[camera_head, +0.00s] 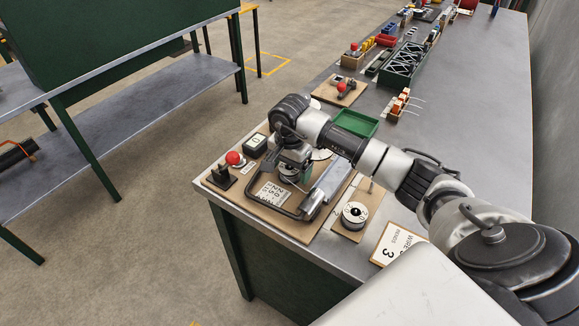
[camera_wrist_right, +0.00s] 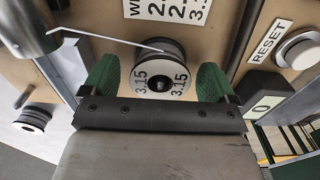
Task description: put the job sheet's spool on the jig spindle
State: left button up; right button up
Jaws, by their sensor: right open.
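A spool (camera_wrist_right: 160,78) with a white face marked 3.15 and a dark hub sits between the fingers of my right gripper (camera_wrist_right: 158,82) in the right wrist view. The green fingers are open, one on each side of the spool; I cannot tell whether they touch it. A pale wire end sticks out from it. In the head view my right gripper (camera_head: 291,170) reaches down over the jig board (camera_head: 293,228). The gripper hides whether a spindle is under this spool. A second spool (camera_head: 354,214) rests on a smaller board to the right. My left gripper is not in view.
A white card with a large 3 (camera_head: 388,250) lies near the front edge. A green tray (camera_head: 356,123) and several small parts lie farther back.

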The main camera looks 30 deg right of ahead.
notch_tip(320, 180, up, 11)
jog(key=b, duration=0.1)
dwell(0.4)
jog(key=shift+f, duration=0.1)
dwell(0.3)
